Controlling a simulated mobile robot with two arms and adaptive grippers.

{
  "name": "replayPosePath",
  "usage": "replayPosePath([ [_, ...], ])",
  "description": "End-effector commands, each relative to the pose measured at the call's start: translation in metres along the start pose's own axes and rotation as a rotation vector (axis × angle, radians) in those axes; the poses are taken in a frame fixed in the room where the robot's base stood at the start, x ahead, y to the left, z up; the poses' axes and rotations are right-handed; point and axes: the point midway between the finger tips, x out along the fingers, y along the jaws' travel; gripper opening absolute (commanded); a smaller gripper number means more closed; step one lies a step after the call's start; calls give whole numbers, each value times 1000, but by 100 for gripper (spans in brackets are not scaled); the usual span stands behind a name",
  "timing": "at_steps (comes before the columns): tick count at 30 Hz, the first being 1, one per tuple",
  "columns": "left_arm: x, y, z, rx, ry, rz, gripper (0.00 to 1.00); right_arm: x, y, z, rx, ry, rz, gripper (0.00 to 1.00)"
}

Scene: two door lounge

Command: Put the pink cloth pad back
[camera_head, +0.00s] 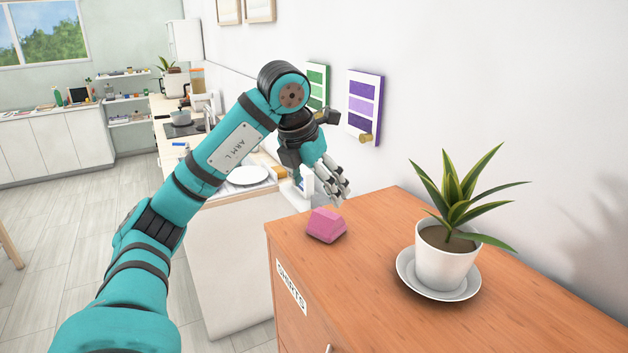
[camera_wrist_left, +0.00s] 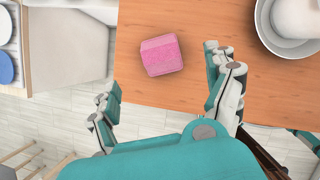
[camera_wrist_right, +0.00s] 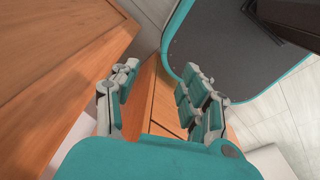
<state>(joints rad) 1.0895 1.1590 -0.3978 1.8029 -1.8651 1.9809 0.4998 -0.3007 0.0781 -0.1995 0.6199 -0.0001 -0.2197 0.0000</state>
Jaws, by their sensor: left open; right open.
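The pink cloth pad (camera_head: 326,225) is a small faceted block on the wooden cabinet top (camera_head: 380,260), near its far left corner. My left gripper (camera_head: 340,190) is open and empty, above and just beyond the pad in the head view. In the left wrist view the pad (camera_wrist_left: 161,55) lies ahead of the open fingers (camera_wrist_left: 168,98), between their lines and not touched. My right gripper (camera_wrist_right: 160,85) is open and empty in the right wrist view, low beside a wooden cabinet side. It is outside the head view.
A potted plant (camera_head: 446,255) on a white saucer (camera_head: 438,285) stands on the cabinet, right of the pad. The cabinet front has a label reading SHIRTS (camera_head: 291,288). Behind is a counter with a white plate (camera_head: 248,175). A wall rises along the right.

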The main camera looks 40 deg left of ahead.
Motion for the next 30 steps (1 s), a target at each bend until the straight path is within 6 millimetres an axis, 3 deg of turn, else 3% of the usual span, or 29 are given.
replayPosePath([
  [3,-16,1,1,-2,-1,2,86,-4,0,-1,0,1,0,46],
  [7,-23,0,0,-1,1,1,86,-4,0,-1,0,1,0,46],
  [30,-23,0,0,-1,2,1,86,-4,0,-1,-1,1,0,46],
])
